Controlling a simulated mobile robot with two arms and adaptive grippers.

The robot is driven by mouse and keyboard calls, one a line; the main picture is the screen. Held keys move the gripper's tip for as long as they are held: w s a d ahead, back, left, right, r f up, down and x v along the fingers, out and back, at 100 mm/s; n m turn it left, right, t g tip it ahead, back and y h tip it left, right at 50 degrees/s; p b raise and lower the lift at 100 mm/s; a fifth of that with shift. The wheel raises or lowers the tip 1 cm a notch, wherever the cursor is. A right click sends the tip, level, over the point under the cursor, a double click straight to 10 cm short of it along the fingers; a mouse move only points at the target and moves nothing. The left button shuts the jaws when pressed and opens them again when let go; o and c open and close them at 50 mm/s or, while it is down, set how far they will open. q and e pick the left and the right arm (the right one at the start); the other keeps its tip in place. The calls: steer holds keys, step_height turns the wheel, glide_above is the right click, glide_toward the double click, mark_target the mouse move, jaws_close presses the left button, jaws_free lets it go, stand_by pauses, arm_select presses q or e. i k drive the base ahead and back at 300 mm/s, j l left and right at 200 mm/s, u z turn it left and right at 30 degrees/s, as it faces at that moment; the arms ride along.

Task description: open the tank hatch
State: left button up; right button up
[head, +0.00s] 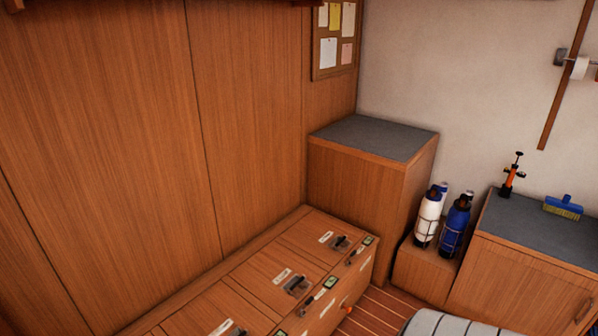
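A low wooden bench runs along the panelled wall at the bottom centre of the head view. Its top holds a far hatch (305,239), a middle hatch (262,271) and a near hatch (202,309) that is cut off by the bottom edge. All three lids look flush with the top and closed. Each has a white label, too small to read, and a dark latch: the far latch (341,243), the middle latch (297,285) and the near latch (236,331). I cannot tell which lid is the tank hatch. Neither gripper is in view.
Small green-faced panels, such as one (330,282), line the bench's front edge. A grey-topped cabinet (375,137) stands at its far end. White (428,218) and blue (456,226) bottles, an orange pump (508,178) and a blue brush (563,207) are right. A striped cushion (445,326) is at the bottom.

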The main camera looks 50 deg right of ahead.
mark_target(327, 240)
steer(key=z, duration=1.85)
steer(key=i+l, duration=0.75)
steer(key=i, duration=0.2)
steer(key=i+l, duration=0.8)
steer(key=i, duration=0.15)
steer(key=i+j+u, duration=0.05)
